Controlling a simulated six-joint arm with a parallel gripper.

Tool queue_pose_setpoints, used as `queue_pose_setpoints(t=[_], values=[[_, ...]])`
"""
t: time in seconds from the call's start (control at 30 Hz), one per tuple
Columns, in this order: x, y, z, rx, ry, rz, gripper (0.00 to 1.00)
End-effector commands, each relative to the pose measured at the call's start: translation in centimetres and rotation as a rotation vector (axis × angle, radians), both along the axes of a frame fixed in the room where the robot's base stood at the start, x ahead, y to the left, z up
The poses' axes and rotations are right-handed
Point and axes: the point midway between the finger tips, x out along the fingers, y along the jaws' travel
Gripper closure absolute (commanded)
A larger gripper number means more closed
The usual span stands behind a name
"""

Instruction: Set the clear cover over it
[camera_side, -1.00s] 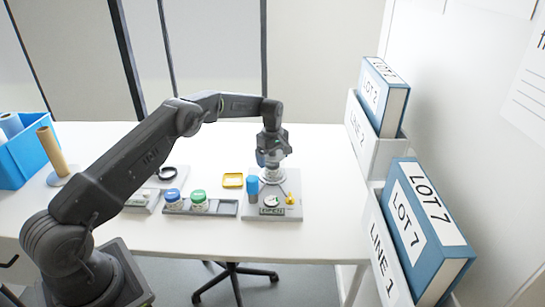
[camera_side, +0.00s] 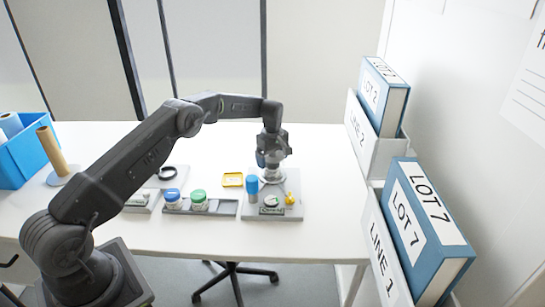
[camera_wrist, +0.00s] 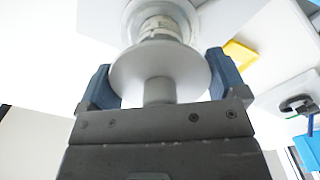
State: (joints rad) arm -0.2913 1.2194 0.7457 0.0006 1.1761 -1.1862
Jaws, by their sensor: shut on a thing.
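From this angle I cannot tell whether the cover touches the container. In the side view the gripper hides most of both.
Binders (camera_side: 424,222) stand right.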

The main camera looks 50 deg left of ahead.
Motion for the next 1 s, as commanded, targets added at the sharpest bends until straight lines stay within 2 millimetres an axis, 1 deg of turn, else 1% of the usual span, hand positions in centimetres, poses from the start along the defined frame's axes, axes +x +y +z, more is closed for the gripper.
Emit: queue_pose_setpoints(t=[0.37, 0.4, 0.5, 0.77, 1.0], values=[[0.0, 0.0, -0.7, 0.001, -0.002, 0.0, 0.35], [0.1, 0.0, -0.7, 0.001, -0.002, 0.0, 0.09], [0.1, 0.0, -0.7, 0.001, -0.002, 0.0, 0.0], [0.0, 0.0, -0.5, 0.0, -0.001, 0.0, 0.0], [0.1, 0.0, 1.2, 0.001, -0.003, 0.0, 0.0]])
